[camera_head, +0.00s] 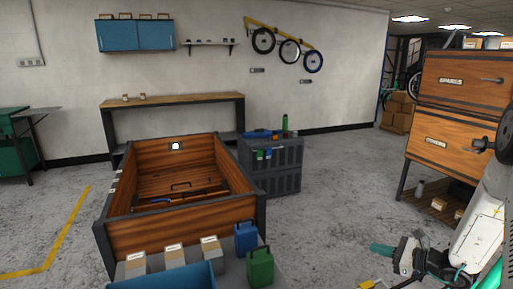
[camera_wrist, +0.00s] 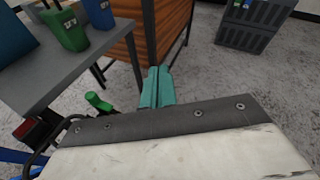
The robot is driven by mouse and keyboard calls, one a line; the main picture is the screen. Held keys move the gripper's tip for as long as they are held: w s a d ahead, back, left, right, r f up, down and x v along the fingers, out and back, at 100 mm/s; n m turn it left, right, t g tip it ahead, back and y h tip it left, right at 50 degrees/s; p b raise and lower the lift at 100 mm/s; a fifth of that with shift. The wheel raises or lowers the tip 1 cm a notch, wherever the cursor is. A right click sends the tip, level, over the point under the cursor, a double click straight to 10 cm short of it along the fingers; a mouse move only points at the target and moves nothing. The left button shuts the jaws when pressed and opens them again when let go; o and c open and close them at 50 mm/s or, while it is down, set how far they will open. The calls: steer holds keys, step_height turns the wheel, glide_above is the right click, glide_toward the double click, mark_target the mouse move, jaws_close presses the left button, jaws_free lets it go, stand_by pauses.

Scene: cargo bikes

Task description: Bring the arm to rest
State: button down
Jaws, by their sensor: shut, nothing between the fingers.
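My gripper (camera_head: 382,249) is at the lower right in the head view, at the end of my pale arm. Its teal fingers point left, over open floor to the right of the wooden cargo box (camera_head: 178,239). In the wrist view the teal fingers (camera_wrist: 157,88) are pressed together with nothing between them. They lie in front of a dark box leg and grey floor in that view. No contact between the fingers and any object can be seen. A pale slab with a dark bolted edge hides the lower part of the wrist view.
A blue canister (camera_head: 246,238) and a green canister (camera_head: 260,267) stand on a grey surface in front of the box. A grey crate (camera_head: 284,184) stands behind it. A wooden drawer cabinet (camera_head: 462,83) is at right. The middle floor (camera_head: 345,190) is clear.

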steer(key=s+a+r+n+g, duration=1.1)
steer(key=s+a+r+n, duration=0.2)
steer(key=s+a, duration=0.1)
steer(key=s+a+r+n+h, duration=0.1)
steer(key=s+r+n+h, duration=0.4)
steer(key=s, duration=0.4)
steer(key=s+a+r+n+t+h, duration=0.1)
steer(key=s+r+n+h, duration=0.4)
steer(key=s, duration=0.5)
step_height(320, 180, up, 3)
steer(key=shift+s+r+n, duration=0.2)
steer(key=shift+s+n, duration=0.05)
steer(key=shift+n, duration=0.85)
